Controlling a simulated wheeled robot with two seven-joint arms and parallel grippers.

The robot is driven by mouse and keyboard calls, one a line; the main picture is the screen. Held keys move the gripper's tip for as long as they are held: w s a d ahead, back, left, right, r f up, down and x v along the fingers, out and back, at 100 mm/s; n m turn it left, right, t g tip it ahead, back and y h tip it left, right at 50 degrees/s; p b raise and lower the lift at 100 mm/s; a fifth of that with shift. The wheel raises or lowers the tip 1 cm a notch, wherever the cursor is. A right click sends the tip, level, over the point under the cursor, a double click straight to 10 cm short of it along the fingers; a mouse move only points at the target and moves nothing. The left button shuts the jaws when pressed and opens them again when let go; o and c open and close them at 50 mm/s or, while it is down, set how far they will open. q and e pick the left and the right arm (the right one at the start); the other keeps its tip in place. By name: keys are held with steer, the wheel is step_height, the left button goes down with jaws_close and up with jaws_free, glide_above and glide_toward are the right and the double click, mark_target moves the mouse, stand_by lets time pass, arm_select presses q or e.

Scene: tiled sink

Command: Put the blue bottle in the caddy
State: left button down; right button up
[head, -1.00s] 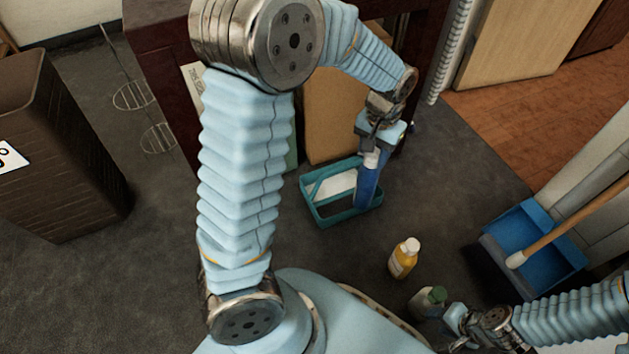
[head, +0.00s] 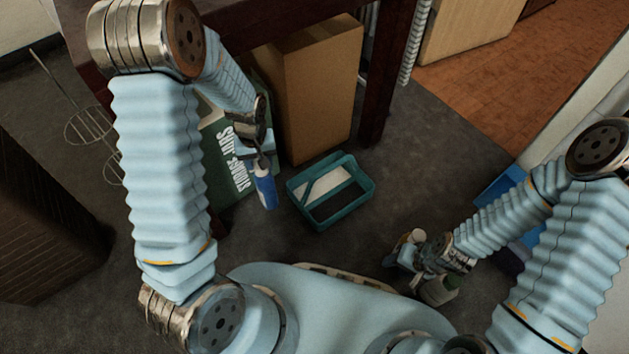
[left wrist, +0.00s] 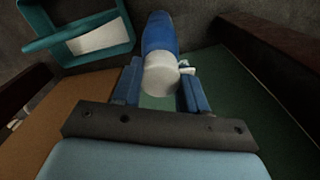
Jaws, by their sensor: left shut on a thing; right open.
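The blue bottle (head: 265,190) hangs from my left gripper (head: 262,158), left of the caddy and apart from it. The caddy (left wrist: 100,57) also shows at the upper left of the left wrist view. My right gripper (head: 418,262) is open, low on the right by the small bottles.
A white-capped bottle (head: 417,236) and a green-capped bottle (head: 440,291) are by my right gripper, partly hidden. A cardboard box (head: 318,95) and a green box (head: 232,168) stand behind. A blue bin (head: 500,187) is at right.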

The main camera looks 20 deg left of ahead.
arm_select(q)
step_height(320, 180, down, 3)
steer(key=s+a+n, duration=0.2)
steer(key=w+d+b, duration=0.1)
steer(key=w+d, duration=1)
steer(key=w, duration=0.3)
step_height(320, 180, down, 8)
steer(key=b, duration=0.1)
steer(key=shift+a+r, duration=0.15)
steer(key=shift+w+b, duration=0.1)
steer(key=shift+b, duration=0.2)
steer(key=c, duration=0.6)
jaws_free()
